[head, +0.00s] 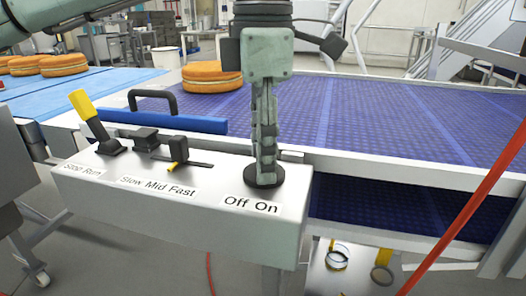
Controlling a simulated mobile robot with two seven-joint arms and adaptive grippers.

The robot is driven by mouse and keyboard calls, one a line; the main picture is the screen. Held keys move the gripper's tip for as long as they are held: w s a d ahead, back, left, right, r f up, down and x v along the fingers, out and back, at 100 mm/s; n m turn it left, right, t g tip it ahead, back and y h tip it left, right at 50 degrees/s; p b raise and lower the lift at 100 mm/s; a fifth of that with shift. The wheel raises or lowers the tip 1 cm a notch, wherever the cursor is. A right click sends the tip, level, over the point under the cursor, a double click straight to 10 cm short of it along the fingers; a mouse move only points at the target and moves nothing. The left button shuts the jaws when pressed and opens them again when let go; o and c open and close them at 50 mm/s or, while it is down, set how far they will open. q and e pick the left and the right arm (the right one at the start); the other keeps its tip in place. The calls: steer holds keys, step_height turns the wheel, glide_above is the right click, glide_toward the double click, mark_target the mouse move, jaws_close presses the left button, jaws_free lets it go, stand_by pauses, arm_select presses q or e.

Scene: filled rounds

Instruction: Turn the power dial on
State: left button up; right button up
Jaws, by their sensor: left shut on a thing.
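The power dial (264,181) is on the front right of the white control box (180,217), above an "Off On" label (251,205). Only its black round base shows. My left gripper (266,152) points straight down over the dial, its fingers shut on it. The fingers hide the dial's knob, so I cannot tell which way it is turned. My right gripper is not in view.
Left of the dial are a yellow-tipped lever (85,106) by "Stop Run" and a yellow-marked slider (176,151) by "Slow Mid Fast". Behind runs a blue conveyor belt (390,115) with a filled round (211,77). A red bar (475,205) slants at right.

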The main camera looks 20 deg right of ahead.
arm_select(q)
steer(key=shift+n, duration=0.8)
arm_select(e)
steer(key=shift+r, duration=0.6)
arm_select(q)
steer(key=o, duration=1.2)
steer(key=shift+c, duration=0.2)
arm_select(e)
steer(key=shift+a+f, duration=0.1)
arm_select(q)
step_height(320, 180, up, 12)
